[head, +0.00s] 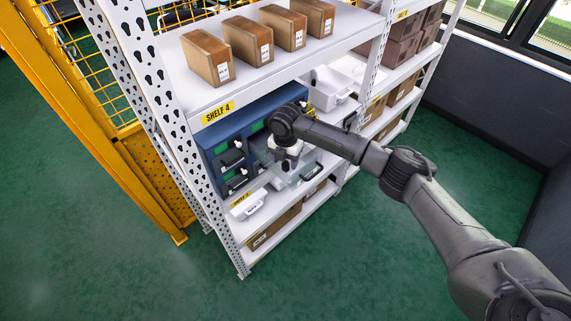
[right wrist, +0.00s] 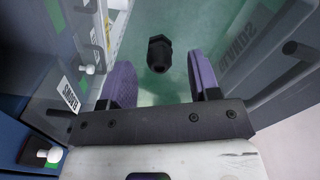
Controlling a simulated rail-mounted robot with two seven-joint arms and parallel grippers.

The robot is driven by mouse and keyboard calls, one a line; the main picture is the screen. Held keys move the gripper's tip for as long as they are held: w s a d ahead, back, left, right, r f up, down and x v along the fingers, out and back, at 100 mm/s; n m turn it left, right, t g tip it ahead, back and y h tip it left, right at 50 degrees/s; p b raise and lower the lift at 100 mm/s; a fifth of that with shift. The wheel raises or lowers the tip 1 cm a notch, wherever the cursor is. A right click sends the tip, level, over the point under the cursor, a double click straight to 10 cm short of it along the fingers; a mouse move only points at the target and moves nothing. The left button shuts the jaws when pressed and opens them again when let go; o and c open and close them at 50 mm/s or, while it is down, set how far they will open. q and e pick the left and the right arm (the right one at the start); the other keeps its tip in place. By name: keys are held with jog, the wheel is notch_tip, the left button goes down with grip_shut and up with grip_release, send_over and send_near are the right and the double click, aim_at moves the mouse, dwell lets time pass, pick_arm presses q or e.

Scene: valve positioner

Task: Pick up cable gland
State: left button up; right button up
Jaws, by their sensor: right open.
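The cable gland is a small black fitting with a hexagonal part (right wrist: 159,54), seen in the right wrist view just beyond and between my right fingertips. My right gripper (right wrist: 162,82) is open, with one purple-padded finger on each side of the gland's line; nothing is held between them. In the head view my right gripper (head: 287,158) is at the front of the blue drawer cabinet (head: 212,139), on the shelf below the boxes. I cannot make out the gland in the head view. My left gripper is not in view.
Several brown boxes (head: 284,27) stand on the upper shelf (head: 190,93). A white case (head: 327,87) lies right of the cabinet. A clear, see-through bin (head: 303,174) is around the gripper. The yellow fence (head: 95,125) is at left; the green floor in front is clear.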

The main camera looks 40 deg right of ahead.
jog(key=shift+f, duration=1.05)
jog(key=shift+c, duration=0.2)
jog(key=c, duration=0.9)
jog(key=shift+c, duration=0.2)
